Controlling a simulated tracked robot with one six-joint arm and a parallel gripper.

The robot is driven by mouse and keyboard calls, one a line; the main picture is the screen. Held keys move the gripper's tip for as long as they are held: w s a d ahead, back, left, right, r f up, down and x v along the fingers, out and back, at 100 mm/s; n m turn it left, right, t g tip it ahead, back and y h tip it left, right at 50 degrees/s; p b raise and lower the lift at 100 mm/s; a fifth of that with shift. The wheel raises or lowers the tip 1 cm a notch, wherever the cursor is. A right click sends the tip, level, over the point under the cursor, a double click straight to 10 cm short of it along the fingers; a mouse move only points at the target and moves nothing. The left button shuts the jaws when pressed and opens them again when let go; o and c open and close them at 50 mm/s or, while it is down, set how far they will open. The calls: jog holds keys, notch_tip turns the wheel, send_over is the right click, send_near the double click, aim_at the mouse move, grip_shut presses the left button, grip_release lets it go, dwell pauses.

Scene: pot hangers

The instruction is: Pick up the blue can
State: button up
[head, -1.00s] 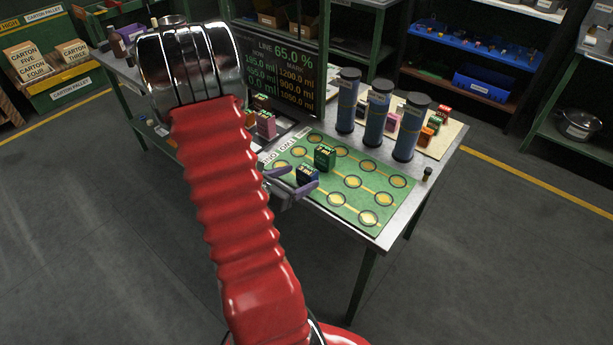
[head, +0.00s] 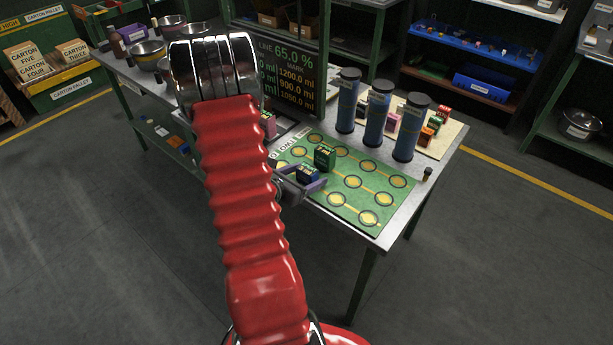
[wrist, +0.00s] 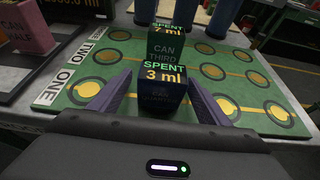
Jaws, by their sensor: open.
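The blue can (head: 308,174) is a small dark blue block standing on the green mat (head: 343,206). In the wrist view the blue can (wrist: 162,95) stands between the fingers and its label reads "SPENT 3 ml". My gripper (head: 304,187) is open, with one finger on each side of the can; in the wrist view my gripper (wrist: 152,98) shows gaps between both fingers and the can. A green can (head: 325,157) stands just behind it, and in the wrist view the green can (wrist: 166,46) reads "CAN THIRD".
Three tall blue cylinders (head: 378,112) stand behind the mat. A screen (head: 290,75) stands at the back of the table. A pink block (wrist: 30,28) is left of the mat. The mat's front circles are bare.

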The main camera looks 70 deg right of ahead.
aim_at(307, 168)
jog(key=shift+c, duration=0.3)
jog(key=c, duration=1.2)
jog(key=shift+r, duration=0.1)
jog(key=shift+r, duration=4.9)
